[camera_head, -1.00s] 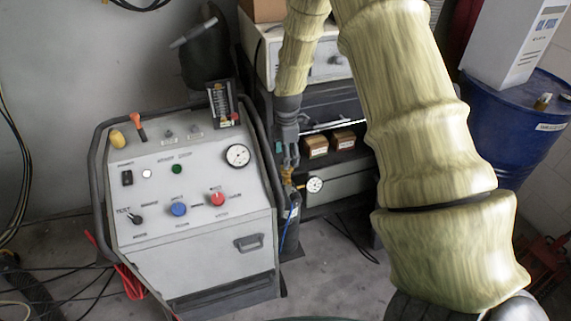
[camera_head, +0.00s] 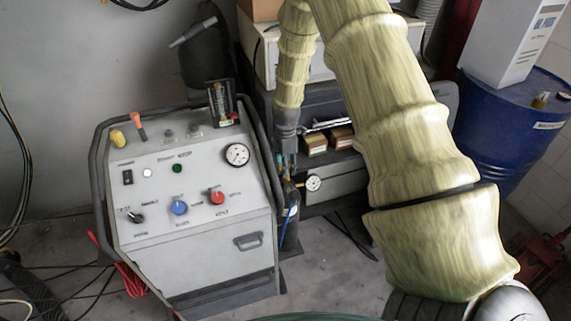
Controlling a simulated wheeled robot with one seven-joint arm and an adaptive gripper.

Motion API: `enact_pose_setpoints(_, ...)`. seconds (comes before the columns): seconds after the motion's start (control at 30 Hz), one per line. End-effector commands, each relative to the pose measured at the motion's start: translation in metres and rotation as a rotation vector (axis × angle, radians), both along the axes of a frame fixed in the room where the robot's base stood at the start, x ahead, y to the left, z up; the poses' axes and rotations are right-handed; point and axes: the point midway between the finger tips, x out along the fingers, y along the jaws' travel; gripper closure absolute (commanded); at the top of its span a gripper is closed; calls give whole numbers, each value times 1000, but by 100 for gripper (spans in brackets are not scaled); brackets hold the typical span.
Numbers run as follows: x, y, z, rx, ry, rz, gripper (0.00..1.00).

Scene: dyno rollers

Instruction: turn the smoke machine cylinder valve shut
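The smoke machine (camera_head: 200,235) is a grey cabinet with a sloped control panel at the left. A slim dark cylinder (camera_head: 291,222) stands upright against its right side. Brass valve parts (camera_head: 287,183) show at the cylinder's top, with a small white gauge (camera_head: 313,183) to their right. My gripper (camera_head: 287,164) points down right above the brass parts. The valve handle is small and mostly hidden by my gripper. I cannot tell whether the fingers touch it or how far apart they are.
The machine's black tube frame (camera_head: 262,150) runs close to the left of my gripper. A shelf (camera_head: 340,187) with small boxes (camera_head: 314,144) stands just behind and to the right. A blue drum (camera_head: 505,135) is at the right. Hoses and cables lie on the floor.

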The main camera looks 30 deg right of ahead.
Motion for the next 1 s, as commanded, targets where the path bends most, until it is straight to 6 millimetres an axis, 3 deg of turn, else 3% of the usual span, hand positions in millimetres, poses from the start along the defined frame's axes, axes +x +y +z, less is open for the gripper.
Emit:
enact_pose_setpoints(0.03, 0, 0, 0, 0, 0, 0, 64)
enact_pose_setpoints(0.13, 0, 0, 0, 0, 0, 0, 79)
enact_pose_setpoints(0.57, 0, 0, 1, 0, 0, -72, 79)
enact_pose_setpoints(1.0, 0, 0, 1, 0, -1, -430, 79)
